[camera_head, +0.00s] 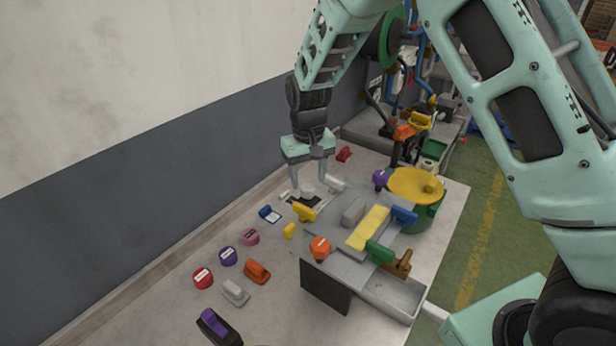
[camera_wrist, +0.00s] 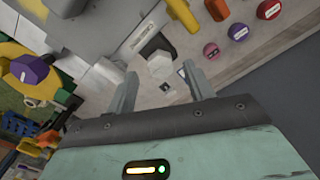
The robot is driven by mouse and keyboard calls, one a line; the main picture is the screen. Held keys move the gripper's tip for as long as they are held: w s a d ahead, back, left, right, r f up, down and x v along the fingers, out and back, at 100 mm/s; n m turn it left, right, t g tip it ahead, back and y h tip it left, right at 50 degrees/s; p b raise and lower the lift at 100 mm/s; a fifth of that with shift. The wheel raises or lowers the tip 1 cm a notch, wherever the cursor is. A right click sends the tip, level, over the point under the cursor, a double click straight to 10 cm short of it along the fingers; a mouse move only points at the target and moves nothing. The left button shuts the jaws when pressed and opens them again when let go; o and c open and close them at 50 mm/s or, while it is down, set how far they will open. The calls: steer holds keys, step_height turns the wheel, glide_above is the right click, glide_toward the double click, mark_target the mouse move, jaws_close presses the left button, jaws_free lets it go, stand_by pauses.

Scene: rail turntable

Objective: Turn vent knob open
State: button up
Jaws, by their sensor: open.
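My gripper (camera_head: 308,186) is open and points down over the bench, behind the grey machine housing. In the wrist view, my gripper (camera_wrist: 159,72) has its two fingers apart with nothing held between them. A white, faceted knob (camera_wrist: 160,66) shows in the gap between the fingertips, close to a black base piece. In the head view this knob is mostly lost behind and below the fingers. I cannot read any label that tells which knob is the vent knob.
A grey housing (camera_head: 347,240) with a yellow strip (camera_head: 368,228) and several coloured handles stands to the right. A yellow round turntable (camera_head: 412,184) is behind it. Red (camera_head: 203,278), purple (camera_head: 228,256) and pink (camera_head: 250,237) round knobs line the bench, left of the housing.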

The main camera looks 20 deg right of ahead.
mark_target(308, 193)
steer(key=shift+f, duration=1.35)
steer(key=c, duration=1)
